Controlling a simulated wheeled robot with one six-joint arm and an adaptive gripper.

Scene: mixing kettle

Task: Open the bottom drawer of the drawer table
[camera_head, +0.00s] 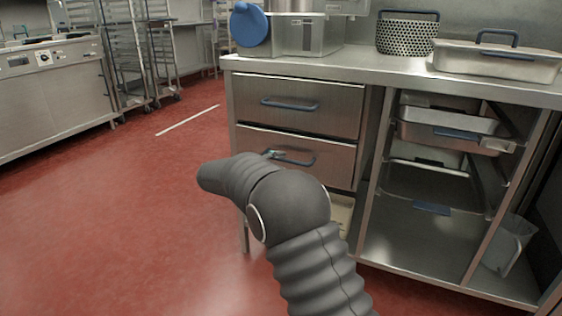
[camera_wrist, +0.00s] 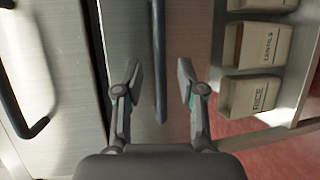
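The drawer table has two metal drawers in the head view. The bottom drawer (camera_head: 336,166) looks shut, with a blue bar handle (camera_head: 304,163) across its front. My arm hides its lower left part. In the wrist view, the bottom drawer's face (camera_wrist: 188,32) fills the middle and its handle (camera_wrist: 159,50) runs upright. My gripper (camera_wrist: 158,78) is open, with one finger on each side of the handle. Neither finger visibly touches it. The fingertips also show small beside the handle in the head view (camera_head: 273,153).
The top drawer (camera_head: 330,95) is shut, its handle (camera_wrist: 25,115) at left in the wrist view. Labelled boxes (camera_wrist: 257,46) sit below the bottom drawer. Open shelves with metal trays (camera_head: 450,135) stand to the right. Red floor (camera_head: 120,220) lies clear at left.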

